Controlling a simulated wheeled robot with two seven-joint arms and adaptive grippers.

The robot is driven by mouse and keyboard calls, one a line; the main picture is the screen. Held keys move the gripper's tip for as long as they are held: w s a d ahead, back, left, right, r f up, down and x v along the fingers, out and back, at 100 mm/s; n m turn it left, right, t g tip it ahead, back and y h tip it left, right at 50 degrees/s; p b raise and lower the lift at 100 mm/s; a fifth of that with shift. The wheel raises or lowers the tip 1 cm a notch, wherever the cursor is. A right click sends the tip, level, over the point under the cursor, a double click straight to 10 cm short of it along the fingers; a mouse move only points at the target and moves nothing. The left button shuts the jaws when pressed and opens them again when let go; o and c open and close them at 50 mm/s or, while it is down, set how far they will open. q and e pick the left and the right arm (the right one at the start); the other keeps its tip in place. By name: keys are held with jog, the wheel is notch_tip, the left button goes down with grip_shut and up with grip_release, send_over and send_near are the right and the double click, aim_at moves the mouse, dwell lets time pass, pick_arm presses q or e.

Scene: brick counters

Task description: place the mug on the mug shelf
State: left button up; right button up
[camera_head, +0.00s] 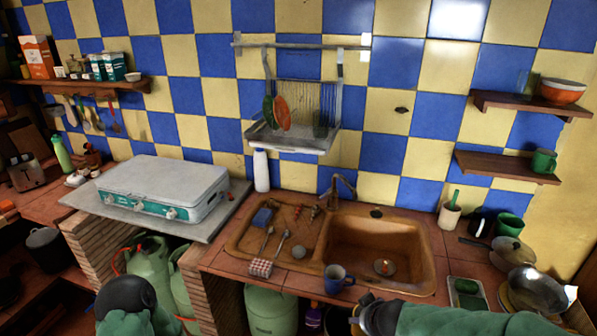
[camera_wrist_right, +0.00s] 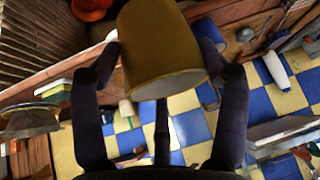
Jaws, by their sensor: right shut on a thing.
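A wooden shelf (camera_head: 490,163) on the right wall carries a green mug (camera_head: 544,161). The held mug is apart from this shelf. Only a green and black part of my left arm shows at bottom left; its fingers are not visible.
A dark blue mug (camera_head: 338,280) stands at the front of the copper sink (camera_head: 372,245), close to my right gripper. A higher shelf (camera_head: 530,104) holds an orange bowl (camera_head: 562,91). Pans (camera_head: 535,290) and a green cup (camera_head: 509,226) crowd the right counter. The lower shelf's left part is clear.

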jog(key=shift+w+f, duration=0.45)
jog(key=shift+f, duration=0.1)
jog(key=shift+s+d+f, duration=0.1)
jog(key=shift+s+f, duration=0.25)
jog(key=shift+f, duration=0.15)
notch_tip(320, 180, down, 8)
jog(key=s, duration=0.1)
jog(key=shift+s, duration=0.3)
dwell(0.3)
